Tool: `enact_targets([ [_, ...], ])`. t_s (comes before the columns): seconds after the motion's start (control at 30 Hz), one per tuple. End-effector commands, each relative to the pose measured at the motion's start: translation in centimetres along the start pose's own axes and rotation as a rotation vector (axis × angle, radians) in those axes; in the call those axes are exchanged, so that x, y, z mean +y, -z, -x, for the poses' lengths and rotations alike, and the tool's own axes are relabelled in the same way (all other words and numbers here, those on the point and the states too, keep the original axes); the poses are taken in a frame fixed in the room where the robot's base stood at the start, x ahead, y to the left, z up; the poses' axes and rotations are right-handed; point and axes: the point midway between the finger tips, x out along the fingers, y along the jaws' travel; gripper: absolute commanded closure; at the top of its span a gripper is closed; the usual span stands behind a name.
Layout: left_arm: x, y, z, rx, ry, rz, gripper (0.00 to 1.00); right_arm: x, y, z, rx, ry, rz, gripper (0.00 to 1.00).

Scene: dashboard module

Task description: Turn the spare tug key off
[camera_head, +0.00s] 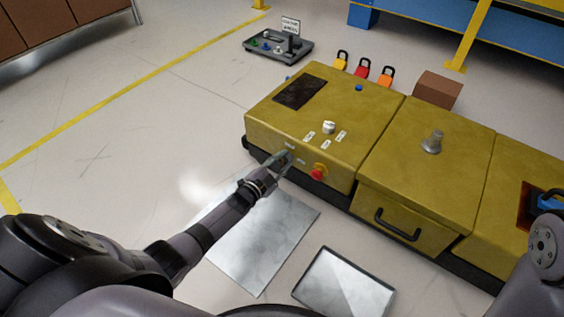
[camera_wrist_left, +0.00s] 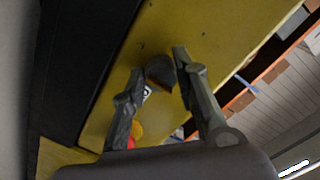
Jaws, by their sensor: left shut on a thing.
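The yellow dashboard module (camera_head: 375,135) stands on the floor, its front face towards me. My left gripper (camera_head: 284,160) is at the left part of that face, shut on the key, which the fingers mostly hide in the head view. In the left wrist view the key shows as a dark grey rounded piece (camera_wrist_left: 160,71) between the two fingertips of my left gripper (camera_wrist_left: 159,66), against the yellow face. Whether it stands at on or off cannot be read. My right gripper is not in view; only part of my right arm shows at the right edge.
A red button (camera_head: 318,174) sits just right of the gripper. A white knob (camera_head: 329,127) with small labels and a grey lever (camera_head: 432,142) are on top. A drawer handle (camera_head: 397,226) juts out from the front. Padlocks (camera_head: 362,70) and a brown box (camera_head: 438,90) stand behind.

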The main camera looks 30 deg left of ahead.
Motion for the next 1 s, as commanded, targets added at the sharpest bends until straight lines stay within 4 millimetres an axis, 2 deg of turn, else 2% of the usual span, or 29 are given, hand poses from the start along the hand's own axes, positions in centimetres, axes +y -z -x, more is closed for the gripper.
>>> enact_targets([
  [0.3, 0.0, 0.0, 0.0, -0.001, 0.000, 0.000, 0.52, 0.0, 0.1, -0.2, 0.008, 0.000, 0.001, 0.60],
  [0.67, 0.1, 0.0, 0.3, 0.000, 0.000, 0.000, 0.52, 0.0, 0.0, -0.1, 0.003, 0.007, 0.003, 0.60],
  [0.87, 0.1, -0.1, 2.6, -0.001, -0.002, -0.001, 0.52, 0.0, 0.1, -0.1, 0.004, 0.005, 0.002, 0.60],
  [1.0, 0.2, -0.1, 5.6, -0.002, -0.003, -0.001, 0.52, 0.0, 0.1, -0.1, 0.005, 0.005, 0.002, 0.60],
])
